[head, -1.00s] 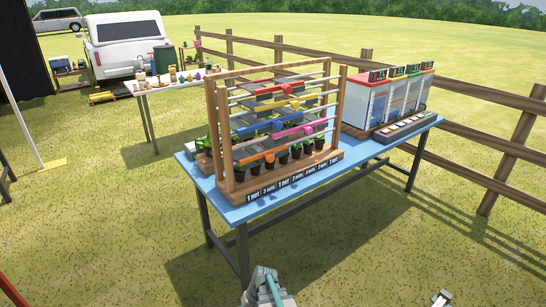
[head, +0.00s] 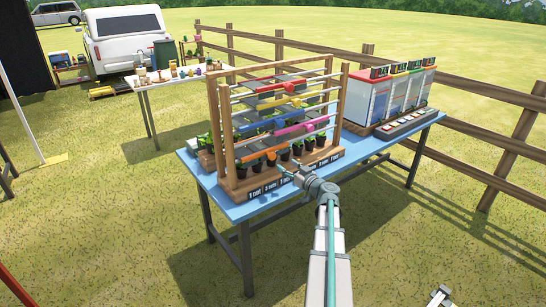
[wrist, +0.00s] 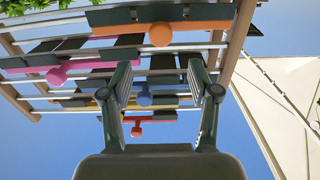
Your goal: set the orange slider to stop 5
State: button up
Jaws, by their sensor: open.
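The orange slider (head: 256,160) is on the lowest rail of the wooden rack (head: 227,148), above a row of small potted plants. Its round orange knob (wrist: 160,34) faces me in the wrist view, near the top centre. My gripper (head: 282,169) is at the rack's front, low and close to the orange knob. In the wrist view my gripper (wrist: 160,68) is open, with its two fingers apart and nothing between them. The knob appears just beyond the fingertips, roughly centred; I see no contact. I cannot tell which stop the slider is at.
Red (head: 278,84), yellow (head: 287,101), blue (head: 255,126) and pink (head: 296,130) sliders sit on higher rails. A labelled strip runs along the base. A blue table (head: 232,211) carries the rack and a white cabinet (head: 373,97). A fence stands behind.

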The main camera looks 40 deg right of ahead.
aim_at(273, 156)
jog(key=w+p, duration=0.3)
jog(key=w, duration=0.6)
jog(key=shift+w+d+p, duration=0.2)
jog(key=shift+p, duration=0.15)
jog(key=shift+w, duration=0.7)
grip_shut()
